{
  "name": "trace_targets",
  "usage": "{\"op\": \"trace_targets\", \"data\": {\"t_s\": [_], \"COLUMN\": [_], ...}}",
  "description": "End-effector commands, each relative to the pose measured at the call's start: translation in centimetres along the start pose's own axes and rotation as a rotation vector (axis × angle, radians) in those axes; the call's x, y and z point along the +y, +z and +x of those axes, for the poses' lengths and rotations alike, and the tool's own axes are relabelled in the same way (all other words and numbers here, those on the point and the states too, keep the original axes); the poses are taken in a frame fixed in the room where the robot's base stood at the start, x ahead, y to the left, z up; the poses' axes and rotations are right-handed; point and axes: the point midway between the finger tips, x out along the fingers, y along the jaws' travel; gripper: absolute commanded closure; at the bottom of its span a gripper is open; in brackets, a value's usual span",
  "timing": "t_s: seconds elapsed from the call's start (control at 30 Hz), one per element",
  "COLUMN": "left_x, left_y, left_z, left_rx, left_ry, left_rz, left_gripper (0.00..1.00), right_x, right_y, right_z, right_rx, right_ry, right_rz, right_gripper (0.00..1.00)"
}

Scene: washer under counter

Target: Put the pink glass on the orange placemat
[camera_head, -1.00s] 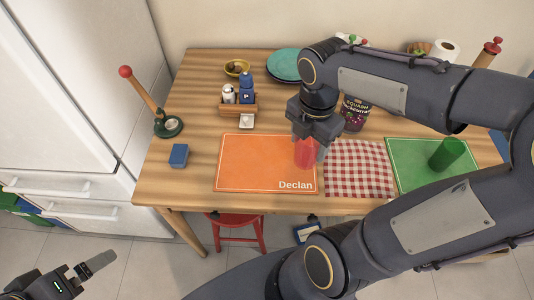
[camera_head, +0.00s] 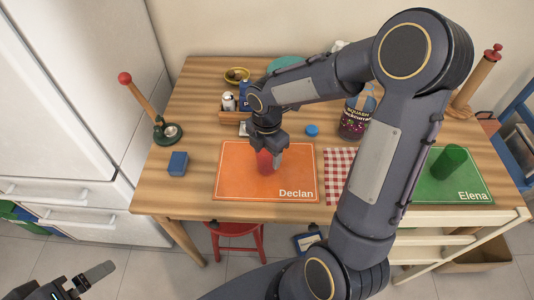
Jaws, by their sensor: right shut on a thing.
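The pink glass (camera_head: 265,163) looks red-pink and translucent. It is over the middle of the orange placemat (camera_head: 235,185), which carries the name Declan. My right gripper (camera_head: 268,155) is shut on the glass from above and hides its upper part. I cannot tell whether the glass's base touches the mat. My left gripper (camera_head: 85,283) is at the lower left corner, away from the table, and only partly in view; its opening is unclear.
A blue block (camera_head: 178,163) lies left of the mat. A checkered cloth (camera_head: 336,167) lies to its right, then a green placemat (camera_head: 465,187) with a green glass (camera_head: 447,161). A jar (camera_head: 353,122) and a blue cap (camera_head: 312,130) stand behind.

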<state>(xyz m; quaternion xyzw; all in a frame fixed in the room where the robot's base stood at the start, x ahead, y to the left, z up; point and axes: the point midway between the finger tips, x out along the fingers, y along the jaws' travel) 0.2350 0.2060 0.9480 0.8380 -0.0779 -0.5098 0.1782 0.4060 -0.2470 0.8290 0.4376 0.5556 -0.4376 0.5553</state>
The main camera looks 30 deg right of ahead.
Motion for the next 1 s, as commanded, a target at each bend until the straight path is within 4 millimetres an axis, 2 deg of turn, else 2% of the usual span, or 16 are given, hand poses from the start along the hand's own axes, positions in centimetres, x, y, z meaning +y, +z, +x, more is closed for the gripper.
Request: {"op": "trace_targets", "data": {"t_s": [0.4, 0.43, 0.57, 0.87, 1.0], "left_x": [-0.1, -0.1, -0.1, -0.1, 0.1], "left_y": [0.2, 0.1, 0.1, 0.1, -0.1], "left_z": [0.3, 0.2, 0.2, 0.1, -0.2], "left_rx": [0.000, 0.000, 0.000, 0.000, 0.000], "left_ry": [0.000, 0.000, 0.000, 0.000, 0.000], "left_rz": [0.000, 0.000, 0.000, 0.000, 0.000], "left_gripper": [0.00, 0.00, 0.00, 0.00, 0.00], "right_x": [0.0, 0.0, 0.0, 0.0, 0.1], "right_y": [0.0, 0.0, 0.0, 0.0, 0.1], "right_z": [0.9, 0.8, 0.7, 0.5, -0.7], "right_rx": [0.000, 0.000, 0.000, 0.000, -0.002], "right_ry": [0.002, 0.001, 0.001, 0.001, 0.004], "right_rz": [0.001, 0.001, 0.001, 0.001, 0.001], "right_gripper": [0.71, 0.39, 0.22, 0.21, 0.21]}}
